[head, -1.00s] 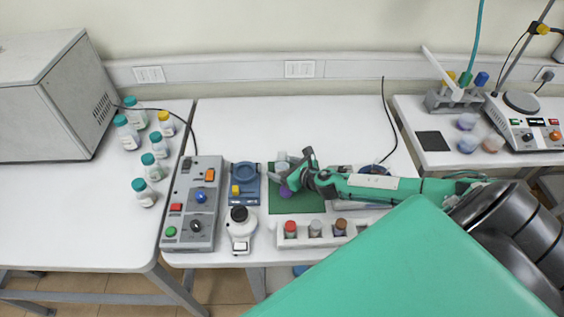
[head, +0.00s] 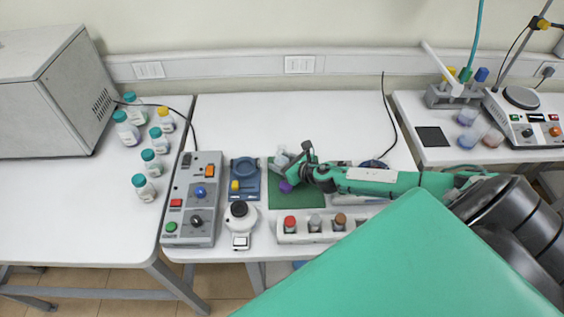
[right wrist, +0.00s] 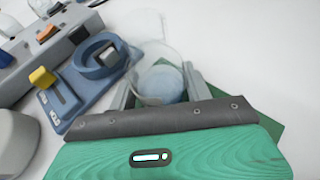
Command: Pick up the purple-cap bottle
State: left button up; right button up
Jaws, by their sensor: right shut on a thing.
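A small purple cap (head: 286,187) shows over the green mat (head: 297,200), close beside the near side of my right gripper. The bottle body under it is hidden or too small to make out. My right gripper (head: 282,160) comes in from the right over the mat. In the right wrist view its two grey fingers stand on both sides of a clear round vessel with a pale blue disc (right wrist: 163,83), and are shut on it. I cannot tell whether this vessel belongs to the purple cap. My left gripper is not in view.
A white rack (head: 326,238) with red, grey and brown caps stands at the front. Left of the mat are a blue device (head: 245,172), a white instrument (head: 239,217) and a grey control box (head: 196,215). The table behind the mat is clear.

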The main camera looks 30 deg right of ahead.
notch_tip(320, 180, up, 20)
jog(key=f, duration=0.1)
jog(key=s+a+f+b, duration=0.1)
jog(key=s+a+f, duration=0.15)
jog(key=a, duration=0.45)
jog(key=s+a+f+b, duration=0.1)
jog(key=s+a, duration=0.2)
jog(key=a, duration=0.3)
jog(key=s+a+f+m+h+b, duration=0.1)
jog(key=s+a+m+h+b, duration=0.1)
jog(key=s, duration=0.6)
jog(key=shift+s+a+m+t+h, duration=0.15)
jog(key=shift+s+m+t+h, duration=0.15)
jog(key=shift+h, duration=0.2)
jog(key=shift+w, duration=0.1)
